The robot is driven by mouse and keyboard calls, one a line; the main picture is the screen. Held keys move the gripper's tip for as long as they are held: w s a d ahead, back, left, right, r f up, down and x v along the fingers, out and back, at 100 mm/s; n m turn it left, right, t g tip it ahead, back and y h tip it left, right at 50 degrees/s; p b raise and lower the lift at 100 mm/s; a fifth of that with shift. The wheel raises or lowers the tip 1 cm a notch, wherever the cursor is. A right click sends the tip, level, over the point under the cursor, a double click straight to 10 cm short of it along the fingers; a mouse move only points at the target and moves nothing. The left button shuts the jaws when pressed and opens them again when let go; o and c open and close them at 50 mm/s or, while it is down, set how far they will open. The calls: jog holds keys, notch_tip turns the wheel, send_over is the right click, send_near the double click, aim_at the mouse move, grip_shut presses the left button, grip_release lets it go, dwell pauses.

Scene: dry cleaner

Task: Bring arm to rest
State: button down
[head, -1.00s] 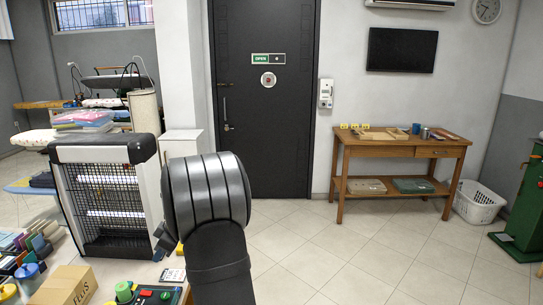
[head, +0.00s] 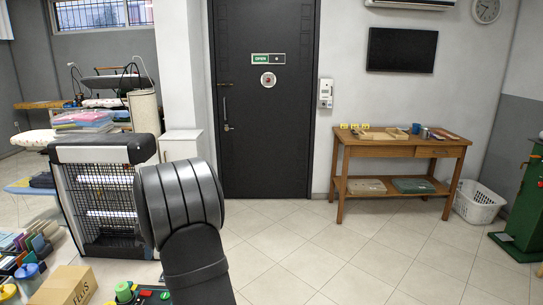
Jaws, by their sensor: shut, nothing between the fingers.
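My arm (head: 195,262) rises from the bottom of the head view, with its thick dark ribbed joint (head: 183,203) in front of the counter and the caged machine. My gripper does not show; the end of the arm is hidden behind this joint or out of the picture. Nothing held can be seen.
A caged black-and-white machine (head: 98,200) stands just left of my arm. A cardboard box (head: 65,286) and small coloured items crowd the counter at the lower left. A wooden table (head: 402,150) stands by the far wall. The tiled floor (head: 330,245) to the right is clear.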

jog(key=shift+f, duration=0.15)
dwell(0.3)
jog(key=c, duration=2.1)
grip_release()
